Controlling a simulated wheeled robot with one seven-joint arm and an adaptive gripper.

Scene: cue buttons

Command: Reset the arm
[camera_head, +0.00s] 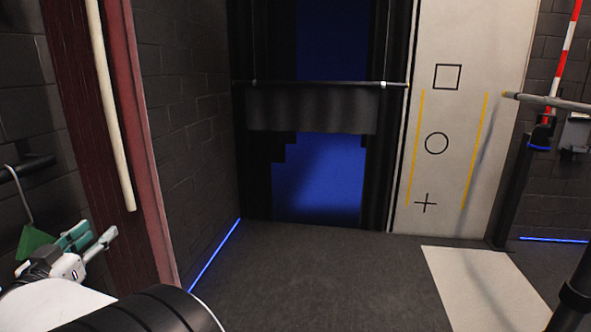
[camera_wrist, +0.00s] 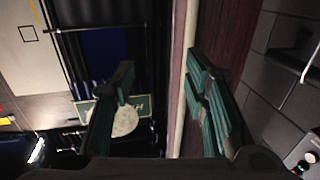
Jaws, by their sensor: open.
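My gripper (camera_head: 88,238) is at the lower left of the head view, beside a dark red post. Its teal-padded fingers are apart. In the wrist view the two fingers (camera_wrist: 165,88) stand wide apart with nothing gripped between them. A reddish panel with a pale rod (camera_wrist: 191,35) shows behind the gap. Most of my arm is outside the head view.
A pale panel (camera_head: 455,60) bears a square, a circle and a cross. A dark doorway (camera_head: 318,190) with a bar across it stands ahead. A green sign (camera_wrist: 143,104) shows behind the left finger. The dark floor (camera_head: 330,285) ahead is clear.

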